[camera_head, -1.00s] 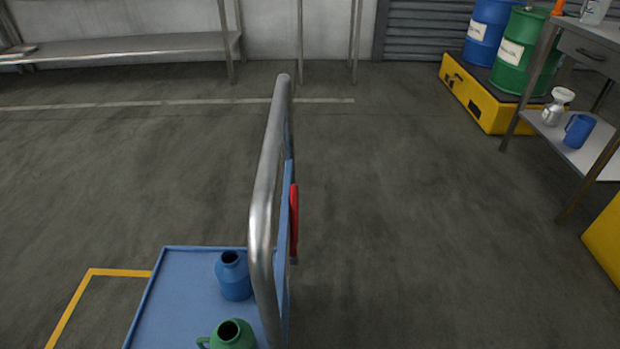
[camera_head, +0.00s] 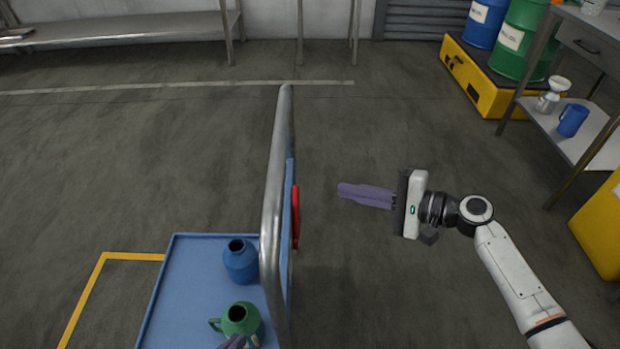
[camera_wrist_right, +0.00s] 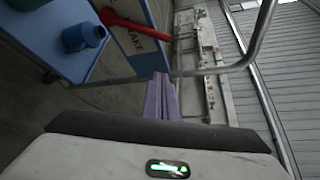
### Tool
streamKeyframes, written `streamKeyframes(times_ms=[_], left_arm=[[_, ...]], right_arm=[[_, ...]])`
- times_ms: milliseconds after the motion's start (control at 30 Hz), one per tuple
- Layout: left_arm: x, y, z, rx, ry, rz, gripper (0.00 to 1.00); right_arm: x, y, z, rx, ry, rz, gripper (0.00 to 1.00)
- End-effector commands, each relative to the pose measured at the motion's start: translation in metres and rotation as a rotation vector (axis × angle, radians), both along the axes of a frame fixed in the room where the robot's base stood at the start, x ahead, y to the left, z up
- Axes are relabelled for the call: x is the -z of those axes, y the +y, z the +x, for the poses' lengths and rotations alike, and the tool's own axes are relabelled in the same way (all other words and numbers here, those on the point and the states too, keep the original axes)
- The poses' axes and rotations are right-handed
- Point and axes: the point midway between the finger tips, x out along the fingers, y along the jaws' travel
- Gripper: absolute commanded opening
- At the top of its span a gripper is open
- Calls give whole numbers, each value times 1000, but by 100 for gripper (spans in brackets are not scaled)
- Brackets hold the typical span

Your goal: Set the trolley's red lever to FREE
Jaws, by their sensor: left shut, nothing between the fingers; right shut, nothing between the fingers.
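The red lever (camera_head: 296,217) is on the right face of the trolley's blue end panel (camera_head: 289,185), under the steel handle rail (camera_head: 273,190). In the right wrist view the lever (camera_wrist_right: 140,28) lies across the panel beside partly covered dark lettering. No FREE mark is readable. My right gripper (camera_head: 343,190) is shut and empty, its purple fingers pointing left at the lever with a gap between. Its fingers also show in the right wrist view (camera_wrist_right: 160,80). Only the purple fingertips of my left gripper (camera_head: 233,342) show at the bottom edge, shut, by the green jug.
A blue jug (camera_head: 240,262) and a green jug (camera_head: 240,320) stand on the trolley's blue deck (camera_head: 190,270). A steel table (camera_head: 590,135) and a yellow platform with drums (camera_head: 480,90) are at the right. The floor right of the trolley is clear.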

Motion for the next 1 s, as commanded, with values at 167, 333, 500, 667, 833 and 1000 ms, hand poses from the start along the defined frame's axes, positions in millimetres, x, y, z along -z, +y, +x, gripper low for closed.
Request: streamKeyframes(times_ms=[167,333,500,667,833,1000], left_arm=[[0,1,-1,-2,-3,1,0],[0,1,-1,-2,-2,1,0],[1,0,0,-2,-4,-1,0],[5,0,0,-4,-4,-6,0],[9,-5,5,10,8,-8,0],[16,-9,8,30,30,-6,0]], right_arm=[[-5,-3,5,10,12,22,0],[-5,-3,5,9,11,21,0],[-3,5,9,8,9,21,0],[4,27,20,7,9,20,0],[11,57,36,7,9,20,0],[18,84,50,7,8,20,0]])
